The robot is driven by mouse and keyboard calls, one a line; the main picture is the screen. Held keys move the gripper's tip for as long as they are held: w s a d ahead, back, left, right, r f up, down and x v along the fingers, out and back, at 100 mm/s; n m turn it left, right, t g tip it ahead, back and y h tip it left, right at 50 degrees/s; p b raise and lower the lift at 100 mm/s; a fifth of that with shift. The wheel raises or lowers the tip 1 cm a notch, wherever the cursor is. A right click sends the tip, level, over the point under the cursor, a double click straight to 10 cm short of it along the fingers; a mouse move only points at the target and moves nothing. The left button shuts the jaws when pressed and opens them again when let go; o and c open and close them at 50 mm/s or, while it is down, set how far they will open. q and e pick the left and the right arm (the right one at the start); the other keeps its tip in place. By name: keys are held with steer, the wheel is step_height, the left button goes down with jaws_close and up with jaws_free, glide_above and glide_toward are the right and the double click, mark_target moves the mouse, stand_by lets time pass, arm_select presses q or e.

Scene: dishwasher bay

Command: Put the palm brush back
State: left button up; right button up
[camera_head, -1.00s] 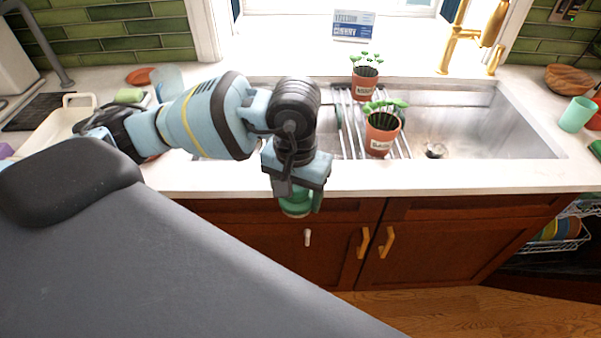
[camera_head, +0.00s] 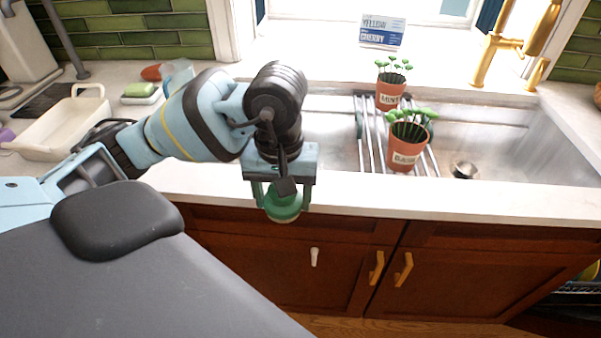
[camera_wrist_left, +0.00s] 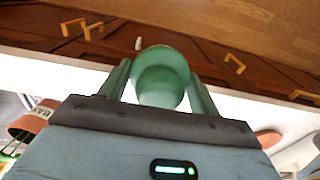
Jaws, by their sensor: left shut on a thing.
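The palm brush shows as a round green knob (camera_head: 283,207) with a pale underside, held in front of the counter's front edge. My left gripper (camera_head: 281,200) is shut on it, one finger on each side. In the left wrist view the green brush (camera_wrist_left: 161,76) sits between the two green fingers (camera_wrist_left: 160,88). The wrist view shows its rounded top; its bristles are mostly hidden. My right gripper is in neither view.
A white basin (camera_head: 62,128) stands on the counter at left, near a soap dish with a green sponge (camera_head: 139,91). Two potted plants, one basil pot (camera_head: 404,157), stand on a rack over the sink (camera_head: 330,155). Cabinets (camera_head: 235,240) lie below the counter edge.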

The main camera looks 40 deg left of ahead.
arm_select(q)
steer(key=w+a, duration=0.1)
steer(key=w, duration=0.2)
steer(key=w+a, duration=0.1)
steer(key=w, duration=0.2)
steer(key=w+a+f, duration=0.1)
steer(key=w, duration=0.3)
steer(key=shift+a+p, duration=0.3)
steer(key=shift+a, duration=0.1)
steer(key=shift+f, duration=0.45)
step_height(320, 180, down, 2)
steer(key=shift+f, duration=0.25)
steer(key=shift+f, duration=0.2)
steer(key=o, duration=0.6)
steer(key=shift+f, duration=0.1)
steer(key=shift+c, duration=0.2)
steer(key=o, duration=0.4)
steer(key=shift+o, duration=0.2)
